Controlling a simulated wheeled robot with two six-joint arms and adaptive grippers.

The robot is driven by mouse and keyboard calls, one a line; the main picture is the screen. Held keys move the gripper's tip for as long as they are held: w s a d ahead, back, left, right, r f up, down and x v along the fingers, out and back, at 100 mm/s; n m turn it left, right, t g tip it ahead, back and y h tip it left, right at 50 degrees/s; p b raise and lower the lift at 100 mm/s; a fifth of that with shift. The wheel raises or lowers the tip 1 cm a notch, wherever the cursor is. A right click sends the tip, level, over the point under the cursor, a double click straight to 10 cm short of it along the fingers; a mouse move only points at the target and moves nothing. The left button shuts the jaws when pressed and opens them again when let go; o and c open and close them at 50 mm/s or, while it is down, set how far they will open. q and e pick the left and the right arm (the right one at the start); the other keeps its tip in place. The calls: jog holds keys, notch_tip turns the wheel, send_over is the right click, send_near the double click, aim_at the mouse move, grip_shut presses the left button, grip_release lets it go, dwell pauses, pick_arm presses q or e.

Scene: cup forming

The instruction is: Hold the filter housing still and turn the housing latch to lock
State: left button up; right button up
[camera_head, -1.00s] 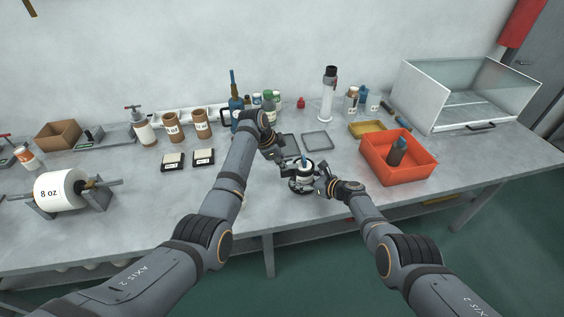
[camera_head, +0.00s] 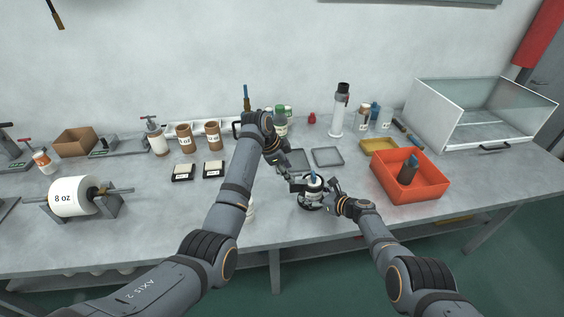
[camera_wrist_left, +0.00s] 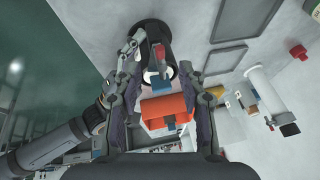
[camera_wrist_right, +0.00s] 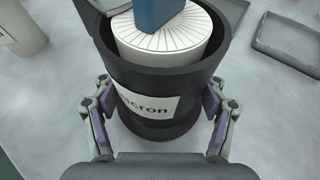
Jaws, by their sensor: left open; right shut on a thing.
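The filter housing (camera_head: 313,197) is a dark round pot standing upright on the bench; the right wrist view shows its dark wall (camera_wrist_right: 125,62) and white label. A white pleated filter (camera_wrist_right: 165,38) sits inside, with a blue piece (camera_wrist_right: 158,14) on top. My right gripper (camera_wrist_right: 160,92) is shut on the housing, one finger on each side. My left gripper (camera_head: 296,184) is open beside the top of the housing. In the left wrist view its fingers (camera_wrist_left: 157,78) stand apart, with a red piece (camera_wrist_left: 158,54) between them. I cannot tell whether that is the latch, or its angle.
An orange bin (camera_head: 432,187) with a blue-capped bottle stands right of the housing. Grey trays (camera_head: 328,156) lie behind it, and a white column (camera_head: 339,115) stands farther back. The bench left of my left arm, around the roll stand (camera_head: 110,205), has free room.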

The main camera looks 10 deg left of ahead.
pick_arm(q)
jog(key=v, duration=0.7)
jog(key=shift+r, duration=0.15)
jog(key=shift+a, duration=0.15)
pick_arm(e)
jog(key=o, duration=1.6)
jog(key=shift+o, duration=0.2)
jog(key=shift+v, duration=0.75)
jog(key=v, duration=1)
jog(key=shift+s+d+r, duration=0.1)
jog(key=shift+d+r, duration=0.05)
jog(key=shift+d, duration=0.05)
